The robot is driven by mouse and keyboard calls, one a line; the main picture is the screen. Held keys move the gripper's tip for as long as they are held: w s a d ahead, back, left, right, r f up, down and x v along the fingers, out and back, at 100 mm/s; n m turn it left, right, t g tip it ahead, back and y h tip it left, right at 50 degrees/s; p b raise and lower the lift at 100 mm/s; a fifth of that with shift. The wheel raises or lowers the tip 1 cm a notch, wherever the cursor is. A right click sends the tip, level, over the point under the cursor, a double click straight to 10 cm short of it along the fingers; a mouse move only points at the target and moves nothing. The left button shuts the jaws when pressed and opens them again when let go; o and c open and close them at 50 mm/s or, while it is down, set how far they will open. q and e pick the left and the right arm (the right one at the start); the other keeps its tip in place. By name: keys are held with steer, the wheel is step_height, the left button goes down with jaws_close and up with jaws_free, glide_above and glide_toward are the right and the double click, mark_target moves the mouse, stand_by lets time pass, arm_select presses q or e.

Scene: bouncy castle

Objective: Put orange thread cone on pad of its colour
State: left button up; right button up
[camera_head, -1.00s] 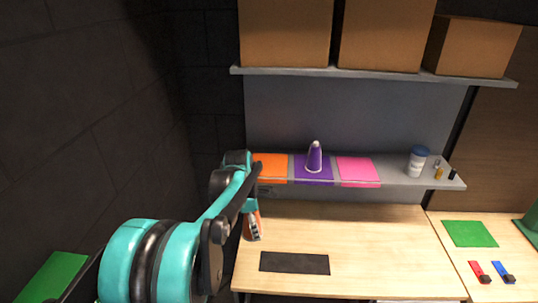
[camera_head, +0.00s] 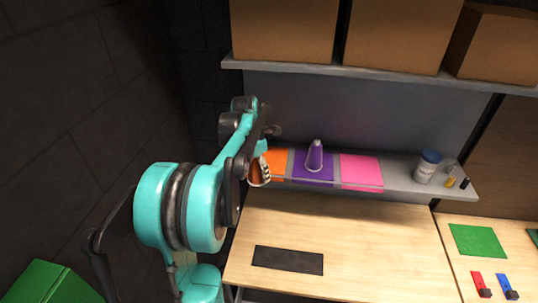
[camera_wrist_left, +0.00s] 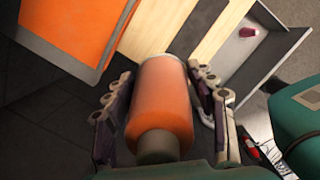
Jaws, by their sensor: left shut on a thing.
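The orange thread cone (camera_head: 256,174) is held in my left gripper (camera_head: 262,164), at about shelf height in front of the left end of the shelf. In the left wrist view the cone (camera_wrist_left: 165,98) lies between the two fingers of my left gripper (camera_wrist_left: 163,108), which are shut on it. The orange pad (camera_head: 278,160) lies at the shelf's left end, partly hidden by the gripper. An orange surface (camera_wrist_left: 70,28), apparently this pad, fills the upper left of the wrist view, apart from the cone. My right gripper is not in view.
A purple cone (camera_head: 315,155) stands on the purple pad (camera_head: 325,177), with a pink pad (camera_head: 361,172) to its right. Cardboard boxes (camera_head: 285,28) sit on the upper shelf. A dark mat (camera_head: 288,260) lies on the table.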

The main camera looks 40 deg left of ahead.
arm_select(q)
steer(key=p, duration=0.3)
glide_above(268, 163)
steer(key=f, duration=0.2)
steer(key=shift+s+f, duration=0.25)
steer(key=shift+f, duration=0.15)
steer(key=f, duration=0.3)
steer(key=shift+s+d+f+p, duration=0.1)
steer(key=shift+s+f+p, duration=0.1)
steer(key=shift+f+p, duration=0.1)
steer(key=shift+w+f, duration=0.2)
steer(key=shift+f, duration=0.05)
steer(key=shift+w+a+f, duration=0.15)
steer(key=shift+a+f, duration=0.05)
steer(key=shift+f, duration=0.05)
steer(key=shift+d, duration=0.1)
steer(key=o, duration=0.9)
steer(key=shift+f, duration=0.1)
steer(key=o, duration=0.4)
steer(key=shift+o, duration=0.2)
